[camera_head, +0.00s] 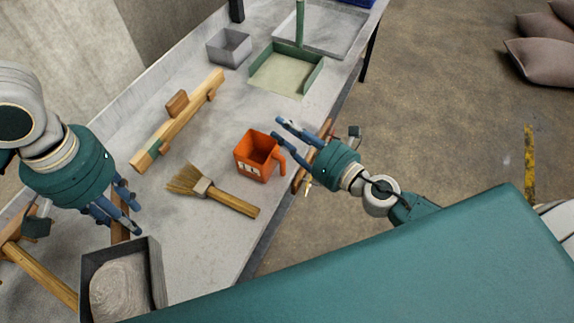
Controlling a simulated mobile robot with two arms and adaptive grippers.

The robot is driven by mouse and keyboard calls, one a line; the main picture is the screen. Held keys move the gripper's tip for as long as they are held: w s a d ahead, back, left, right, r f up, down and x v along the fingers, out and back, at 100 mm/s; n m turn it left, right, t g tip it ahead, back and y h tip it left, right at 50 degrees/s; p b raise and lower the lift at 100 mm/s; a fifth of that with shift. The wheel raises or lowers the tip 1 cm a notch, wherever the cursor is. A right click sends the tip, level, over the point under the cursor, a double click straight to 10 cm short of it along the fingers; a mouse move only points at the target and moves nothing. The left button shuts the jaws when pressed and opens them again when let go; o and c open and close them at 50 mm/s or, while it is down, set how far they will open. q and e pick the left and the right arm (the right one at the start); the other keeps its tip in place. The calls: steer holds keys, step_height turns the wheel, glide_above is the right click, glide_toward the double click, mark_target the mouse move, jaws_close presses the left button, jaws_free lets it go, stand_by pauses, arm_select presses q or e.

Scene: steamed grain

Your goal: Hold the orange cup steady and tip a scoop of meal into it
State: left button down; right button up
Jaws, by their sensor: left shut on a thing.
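The orange cup (257,162) stands upright on the grey bench near its right edge, with its handle facing right. My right gripper (279,128) is open beside the cup, with its fingers pointing left near the cup's rim and handle. It looks empty. My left gripper (128,209) is shut on a brown wooden handle at the lower left. The handle runs down to a dark, square-walled scoop (157,272) with pale meal (118,290) in it. The gripper's fingers hide part of the handle.
A brush (212,192) lies between scoop and cup. A wooden tool (180,118) lies behind it. A grey box (229,48) and green-rimmed pan (262,87) stand farther back. A wooden-handled tool (42,272) lies lower left. More wood is partly hidden by my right gripper.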

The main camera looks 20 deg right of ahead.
mark_target(251, 161)
steer(key=s+a+f+n+g+y, duration=0.15)
steer(key=s+f+n+g, duration=0.3)
steer(key=f+n, duration=0.5)
arm_select(q)
steer(key=shift+r, duration=0.15)
steer(key=shift+r+p, duration=0.65)
steer(key=shift+p, duration=0.1)
arm_select(e)
steer(key=shift+n+g+y, duration=0.35)
steer(key=shift+g, duration=0.2)
steer(key=x, duration=1.2)
steer(key=shift+w+d+r, duration=0.15)
steer(key=shift+r, duration=0.1)
steer(key=shift+c, duration=0.5)
jaws_close()
